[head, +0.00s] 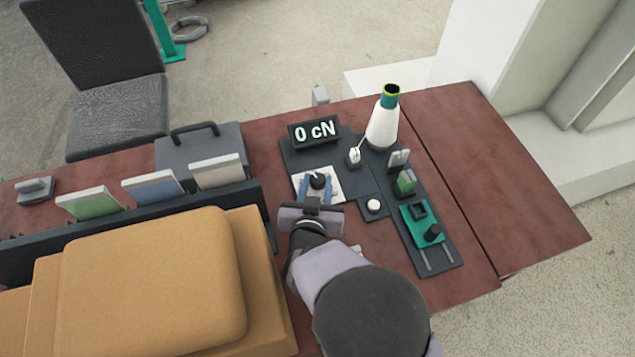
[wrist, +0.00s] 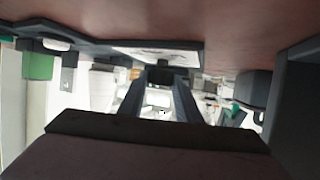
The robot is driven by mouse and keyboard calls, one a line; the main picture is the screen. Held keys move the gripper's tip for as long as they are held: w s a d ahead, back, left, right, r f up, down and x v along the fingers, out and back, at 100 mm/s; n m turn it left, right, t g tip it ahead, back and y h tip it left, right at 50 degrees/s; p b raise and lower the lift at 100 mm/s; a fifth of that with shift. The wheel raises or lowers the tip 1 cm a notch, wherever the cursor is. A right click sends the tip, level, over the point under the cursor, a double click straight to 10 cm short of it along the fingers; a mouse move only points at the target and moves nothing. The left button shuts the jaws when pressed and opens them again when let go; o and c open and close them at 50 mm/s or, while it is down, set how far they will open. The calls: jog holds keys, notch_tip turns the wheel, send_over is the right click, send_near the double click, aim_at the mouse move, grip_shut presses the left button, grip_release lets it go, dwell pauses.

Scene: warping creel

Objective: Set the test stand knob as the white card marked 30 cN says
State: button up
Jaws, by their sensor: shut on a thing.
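The test stand is a dark plate (head: 288,153) on the table, with a display (head: 314,132) reading "0 cN". Its black knob (head: 318,180) sits on a white dial sheet (head: 335,190), whose marks are too small to read. My gripper (head: 317,187) is at the knob, its two blue-grey fingers shut on the knob's sides. In the wrist view the dark knob (wrist: 160,76) shows between the fingers, below the white sheet (wrist: 155,57). A white card (head: 217,171) stands at the right of a row of cards; no writing is readable on it.
A blue card (head: 152,188) and a green card (head: 88,203) stand beside the white one. A white yarn cone (head: 383,125), a white button (head: 373,205) and a green slider block (head: 420,224) are right of the knob. A grey case (head: 202,150) stands left.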

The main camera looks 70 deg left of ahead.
aim_at(317, 185)
jog(key=shift+r, duration=0.15)
jog(key=o, duration=1.1)
jog(key=shift+c, duration=0.2)
notch_tip(317, 185, up, 10)
